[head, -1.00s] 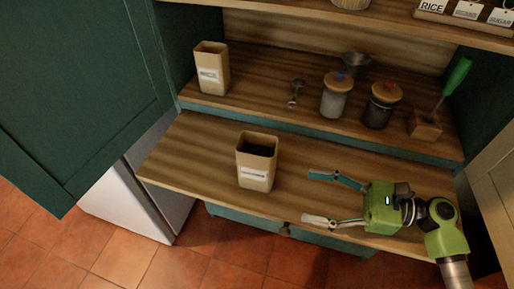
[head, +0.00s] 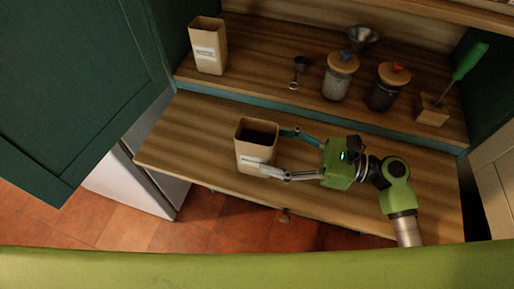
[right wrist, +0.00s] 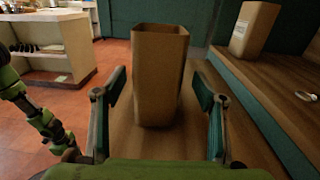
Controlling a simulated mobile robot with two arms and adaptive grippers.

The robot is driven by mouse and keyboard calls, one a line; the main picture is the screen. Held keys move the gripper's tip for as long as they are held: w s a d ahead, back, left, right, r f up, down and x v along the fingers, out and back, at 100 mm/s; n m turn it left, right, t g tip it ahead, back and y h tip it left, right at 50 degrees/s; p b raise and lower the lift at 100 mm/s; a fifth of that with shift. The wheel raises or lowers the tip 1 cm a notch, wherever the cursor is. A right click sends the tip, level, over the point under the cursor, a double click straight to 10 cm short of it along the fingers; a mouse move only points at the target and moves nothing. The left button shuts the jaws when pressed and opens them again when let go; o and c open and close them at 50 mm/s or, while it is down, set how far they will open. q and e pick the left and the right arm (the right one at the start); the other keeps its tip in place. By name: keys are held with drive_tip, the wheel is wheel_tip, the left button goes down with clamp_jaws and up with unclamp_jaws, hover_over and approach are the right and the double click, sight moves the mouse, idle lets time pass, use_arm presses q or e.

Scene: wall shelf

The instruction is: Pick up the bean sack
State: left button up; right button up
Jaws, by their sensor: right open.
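The bean sack (head: 257,145), an open-topped tan paper sack with a dark inside and a white label, stands upright on the lower wooden counter. My right gripper (head: 273,151) is open and level, coming at the sack from the right. One fingertip is at its back right edge and the other overlaps its front face. In the right wrist view the sack (right wrist: 159,70) stands centred between the spread fingers, with a gap on each side. I cannot tell how far the fingertips reach along its sides.
A similar tan sack (head: 208,46) stands on the raised shelf at the back left. A small scoop (head: 299,70), two lidded jars (head: 339,78) (head: 388,88), a metal funnel (head: 363,38) and a green-handled tool in a wooden block (head: 432,110) line that shelf. The counter's left end is clear.

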sight(257, 146)
drive_tip(key=p+x, duration=0.1)
drive_tip(key=x, duration=0.3)
drive_tip(key=shift+s+a+r, duration=0.1)
drive_tip(key=shift+a, duration=0.2)
drive_tip(key=c, duration=1.6)
